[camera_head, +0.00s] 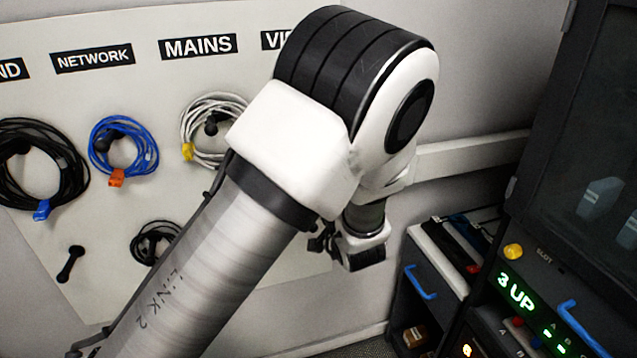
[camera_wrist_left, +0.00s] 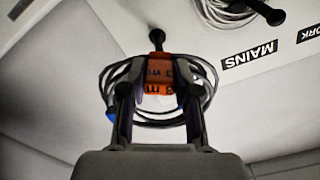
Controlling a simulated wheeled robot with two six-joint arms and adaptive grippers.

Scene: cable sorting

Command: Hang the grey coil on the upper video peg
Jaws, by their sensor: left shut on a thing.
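In the left wrist view, which is upside down, my left gripper (camera_wrist_left: 158,90) is shut on the orange tag (camera_wrist_left: 160,73) of the grey coil (camera_wrist_left: 203,72). The coil's loops spread to both sides of the fingers, with a blue end at the left. A black peg (camera_wrist_left: 156,37) shows just beyond the tag. I cannot tell whether the coil is around it or only in front of it. In the head view my left arm covers most of the VIDEO label (camera_head: 272,40) and the pegs under it; the coil is hidden there. My right gripper is not in view.
On the board (camera_head: 110,210) hang a black coil (camera_head: 70,170), a blue coil (camera_head: 143,150), a white coil (camera_head: 190,120) under MAINS, and a lower dark coil (camera_head: 145,240). A bare peg (camera_head: 70,263) is at lower left. A dark equipment rack (camera_head: 545,190) stands right.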

